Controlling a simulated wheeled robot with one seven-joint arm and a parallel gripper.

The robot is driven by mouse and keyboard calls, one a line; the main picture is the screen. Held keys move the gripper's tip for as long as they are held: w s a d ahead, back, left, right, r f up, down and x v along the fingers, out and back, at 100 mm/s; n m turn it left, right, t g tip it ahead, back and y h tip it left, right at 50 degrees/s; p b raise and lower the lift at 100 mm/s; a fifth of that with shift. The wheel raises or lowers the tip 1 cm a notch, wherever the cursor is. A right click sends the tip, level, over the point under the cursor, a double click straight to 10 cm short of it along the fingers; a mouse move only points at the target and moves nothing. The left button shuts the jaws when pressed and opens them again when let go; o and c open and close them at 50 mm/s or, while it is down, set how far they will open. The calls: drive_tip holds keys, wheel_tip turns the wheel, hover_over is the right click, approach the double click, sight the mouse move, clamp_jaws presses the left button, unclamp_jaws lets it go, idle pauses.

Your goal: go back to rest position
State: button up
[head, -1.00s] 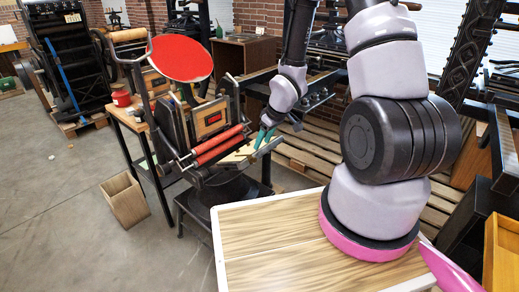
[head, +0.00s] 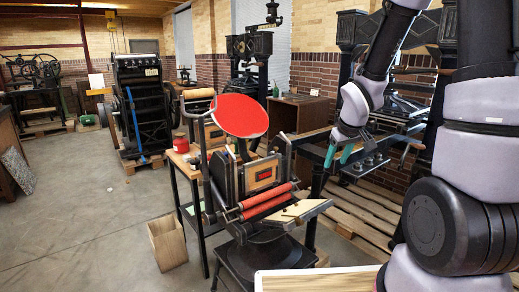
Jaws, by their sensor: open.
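My gripper (head: 338,156) has teal fingers that stand apart, with nothing between them. It hangs in the air to the right of the hand press (head: 262,185), which has a round red disc (head: 240,115) and two red rollers (head: 266,202). The fingers point down and do not appear to touch the press. My arm rises from the right side of the picture, partly cut off by the edge.
A small wooden table (head: 187,162) with a red can (head: 181,144) stands behind the press. An open wooden bin (head: 167,244) sits on the floor at left. Pallets (head: 365,212) lie along the brick wall. Open floor (head: 95,220) stretches left.

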drive_tip(key=s+r+m+t+y, duration=0.1)
drive_tip(key=s+r+m, duration=0.2)
drive_tip(key=s+r, duration=0.6)
drive_tip(key=s+r+m+t, duration=0.1)
drive_tip(key=s+r+m, duration=0.3)
drive_tip(key=s+r, duration=0.5)
wheel_tip(320, 180, up, 5)
drive_tip(key=shift+a+r+m+y, duration=0.1)
drive_tip(key=shift+a+m+y, duration=0.2)
drive_tip(key=shift+a+y, duration=0.1)
drive_tip(key=shift+c, duration=0.3)
drive_tip(key=shift+d, duration=0.1)
drive_tip(key=shift+c, duration=0.3)
drive_tip(key=shift+d, duration=0.1)
